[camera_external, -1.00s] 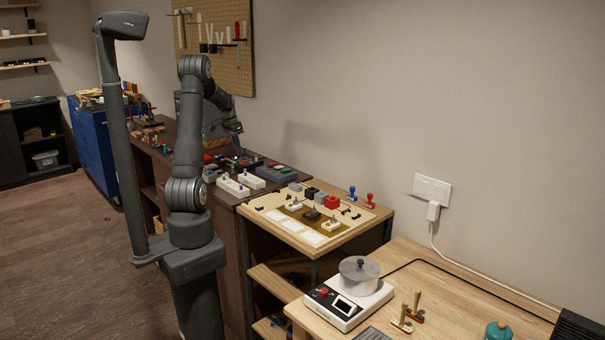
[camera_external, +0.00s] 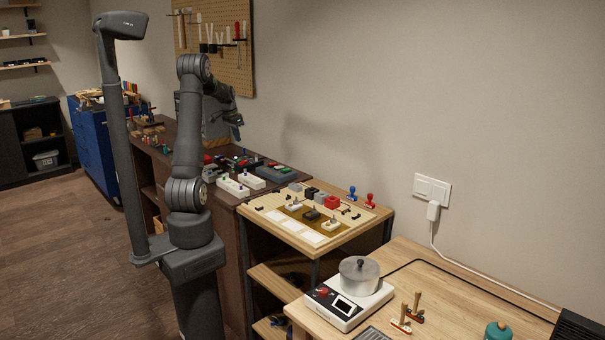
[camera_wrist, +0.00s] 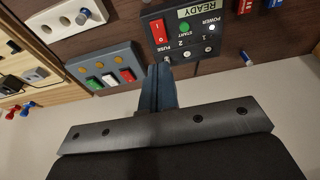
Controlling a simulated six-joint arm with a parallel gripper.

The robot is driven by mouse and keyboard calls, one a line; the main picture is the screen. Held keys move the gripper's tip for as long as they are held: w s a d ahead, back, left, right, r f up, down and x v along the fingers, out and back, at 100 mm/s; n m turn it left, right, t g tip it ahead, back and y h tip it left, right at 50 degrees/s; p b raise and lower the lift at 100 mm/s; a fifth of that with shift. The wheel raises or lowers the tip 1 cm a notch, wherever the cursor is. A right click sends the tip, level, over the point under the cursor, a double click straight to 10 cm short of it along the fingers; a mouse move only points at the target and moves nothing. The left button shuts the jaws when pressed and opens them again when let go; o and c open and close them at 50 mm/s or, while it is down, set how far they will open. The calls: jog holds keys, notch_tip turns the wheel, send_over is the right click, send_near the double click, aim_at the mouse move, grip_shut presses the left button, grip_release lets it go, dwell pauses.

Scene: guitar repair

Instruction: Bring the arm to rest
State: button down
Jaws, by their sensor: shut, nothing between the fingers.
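My gripper (camera_external: 237,133) is raised above the dark workbench (camera_external: 228,198) in the external view, clear of the things on it. In the wrist view its two fingers (camera_wrist: 159,80) are together with nothing between them. The arm is bent at the elbow, with the forearm reaching away toward the wall.
Under the gripper in the wrist view lie a black control box (camera_wrist: 182,30) marked READY, a grey switch box (camera_wrist: 108,69) and a white block with holes (camera_wrist: 68,17). A pegboard (camera_external: 217,45) hangs behind. A light wood table (camera_external: 343,233) stands to the right.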

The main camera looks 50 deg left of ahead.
jog(key=x, duration=0.5)
jog(key=shift+f, duration=0.35)
jog(key=s+r, duration=0.5)
jog(key=r, duration=0.3)
jog(key=w+f, duration=0.1)
jog(key=f, duration=0.1)
jog(key=w+f, duration=0.2)
jog(key=f, duration=0.1)
jog(key=w+f, duration=0.2)
jog(key=f, duration=0.1)
jog(key=shift+f, duration=0.15)
jog(key=s+d+r+y, duration=0.2)
jog(key=d+r, duration=0.1)
jog(key=r, duration=0.6)
jog(key=shift+d+r, duration=0.25)
jog(key=shift+r, duration=0.1)
